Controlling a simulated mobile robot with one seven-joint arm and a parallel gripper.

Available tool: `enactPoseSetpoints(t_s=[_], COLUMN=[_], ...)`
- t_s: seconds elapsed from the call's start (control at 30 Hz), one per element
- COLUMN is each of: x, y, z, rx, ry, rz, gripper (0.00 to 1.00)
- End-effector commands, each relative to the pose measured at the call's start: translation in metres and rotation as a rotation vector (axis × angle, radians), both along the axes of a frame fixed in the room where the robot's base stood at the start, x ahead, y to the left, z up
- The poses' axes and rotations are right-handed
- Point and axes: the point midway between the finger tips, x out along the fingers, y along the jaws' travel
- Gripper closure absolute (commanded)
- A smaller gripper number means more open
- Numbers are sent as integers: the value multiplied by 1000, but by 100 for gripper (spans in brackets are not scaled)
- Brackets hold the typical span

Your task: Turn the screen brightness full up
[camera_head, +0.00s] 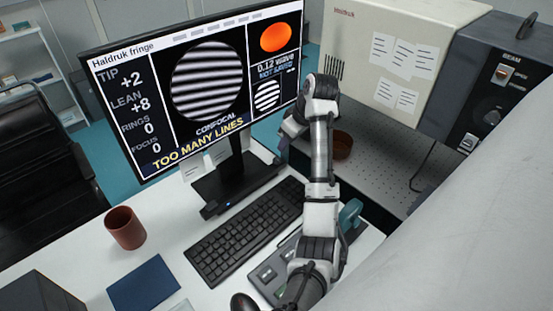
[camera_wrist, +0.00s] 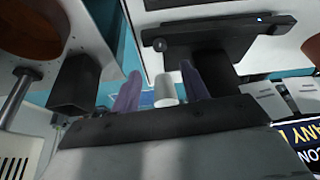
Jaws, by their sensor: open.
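The screen (camera_head: 208,85) is lit, with striped fringes, an orange disc and the words "TOO MANY LINES"; part of it shows at the lower right of the wrist view (camera_wrist: 300,135). A dark bar (camera_head: 228,200) lies at its foot; in the wrist view the bar (camera_wrist: 215,38) has a round knob (camera_wrist: 160,45) near its left end and a small blue light. I cannot tell whether this knob sets brightness. My gripper (camera_wrist: 161,75) is open, its purple fingers apart. A pale cylinder (camera_wrist: 165,92) shows between them; its distance is unclear. The head view mostly hides my gripper behind my arm.
A keyboard (camera_head: 245,230), a brown mug (camera_head: 125,228) and a blue book (camera_head: 143,283) are on the white desk. A brown bowl (camera_head: 342,146) stands on the perforated table right of my arm, near a cream cabinet (camera_head: 395,60). A black chair (camera_head: 40,165) stands at left.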

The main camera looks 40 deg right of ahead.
Motion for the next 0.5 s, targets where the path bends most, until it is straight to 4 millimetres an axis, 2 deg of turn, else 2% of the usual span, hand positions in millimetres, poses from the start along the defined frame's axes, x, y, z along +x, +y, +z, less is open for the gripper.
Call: enactPoseSetpoints(t_s=[0.03,0.3,0.5], x=[5,25,35], y=[2,5,7], z=[-13,-61,-86], rx=[5,3,2], ry=[1,4,2], rz=[2,-2,-2], gripper=[55,55,55])
